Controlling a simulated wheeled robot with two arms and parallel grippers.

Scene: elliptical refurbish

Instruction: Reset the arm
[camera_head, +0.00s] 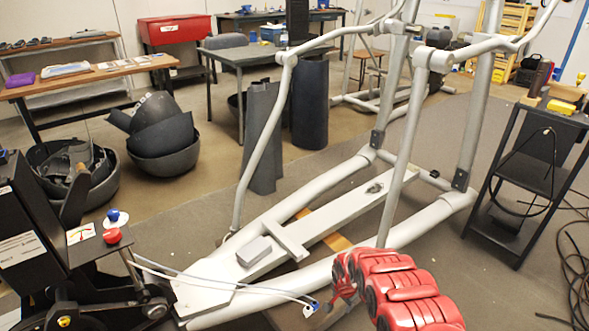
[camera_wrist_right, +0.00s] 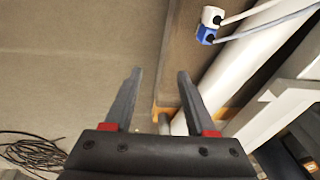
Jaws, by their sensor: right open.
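My right arm (camera_head: 398,290), red with dark joints, comes in from the bottom right of the head view, in front of the grey frame of the elliptical machine (camera_head: 330,230). In the right wrist view, my right gripper (camera_wrist_right: 159,74) has its two dark fingers spread apart with nothing between them. A white and blue cable end (camera_wrist_right: 208,27) lies beyond the right fingertip, apart from it. That cable end also shows beside my arm in the head view (camera_head: 311,307). The gripper's fingertips are not clear in the head view. My left arm and gripper do not show.
A black machine (camera_head: 40,240) with red and blue knobs stands at left, with pale cables running from it. A black cart (camera_head: 530,175) and loose black cables (camera_head: 575,265) are at right. Dark bins (camera_head: 165,160) and tables (camera_head: 90,75) stand behind. Grey floor is open beside the frame.

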